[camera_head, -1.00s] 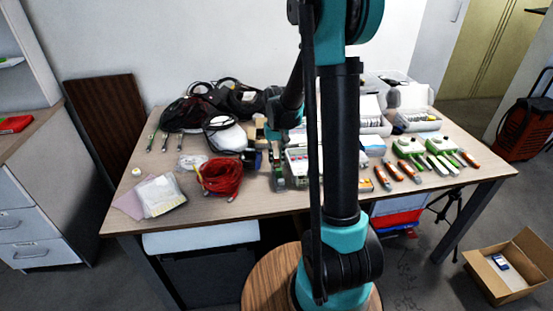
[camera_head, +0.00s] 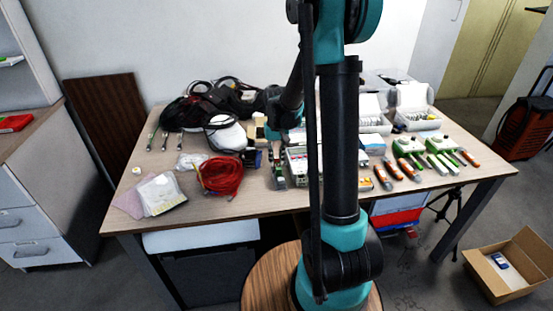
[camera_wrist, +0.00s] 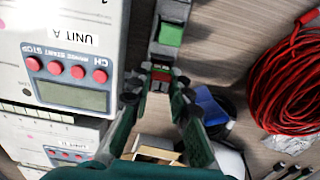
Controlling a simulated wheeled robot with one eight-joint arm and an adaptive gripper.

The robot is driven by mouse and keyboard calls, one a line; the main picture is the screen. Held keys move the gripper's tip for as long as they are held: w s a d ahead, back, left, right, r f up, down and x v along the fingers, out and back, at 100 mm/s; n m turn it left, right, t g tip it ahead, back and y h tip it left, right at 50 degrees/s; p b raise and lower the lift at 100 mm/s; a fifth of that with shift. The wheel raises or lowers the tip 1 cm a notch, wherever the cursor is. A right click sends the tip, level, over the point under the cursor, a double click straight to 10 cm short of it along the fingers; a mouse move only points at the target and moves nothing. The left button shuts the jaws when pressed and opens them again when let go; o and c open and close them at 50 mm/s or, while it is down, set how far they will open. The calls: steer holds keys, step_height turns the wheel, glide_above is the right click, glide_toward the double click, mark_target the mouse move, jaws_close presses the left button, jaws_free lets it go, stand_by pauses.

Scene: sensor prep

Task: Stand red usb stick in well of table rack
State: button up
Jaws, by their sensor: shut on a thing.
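My gripper (camera_wrist: 160,86) points at the table, its two dark fingers closed on the red usb stick (camera_wrist: 161,76). Only a small red part of the stick shows between the fingertips. The table rack (camera_wrist: 173,10) is a narrow grey strip with a green block (camera_wrist: 169,34) in it, directly beyond the fingertips. The stick is in line with the rack, but I cannot tell whether it is inside a well or just above one. In the head view the rack (camera_head: 279,180) stands near the table's front edge, and my arm partly hides the gripper.
White units with red buttons (camera_wrist: 68,70) stand close to the left of my gripper in the wrist view. A red cable coil (camera_wrist: 292,85) lies to the right, with a blue object (camera_wrist: 211,105) nearer. Bare table (camera_wrist: 225,40) lies between rack and coil.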

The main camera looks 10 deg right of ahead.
steer(key=shift+f, duration=0.15)
steer(key=o, duration=0.9)
steer(key=shift+o, duration=0.2)
steer(key=shift+o, duration=0.7)
steer(key=shift+r, duration=3.55)
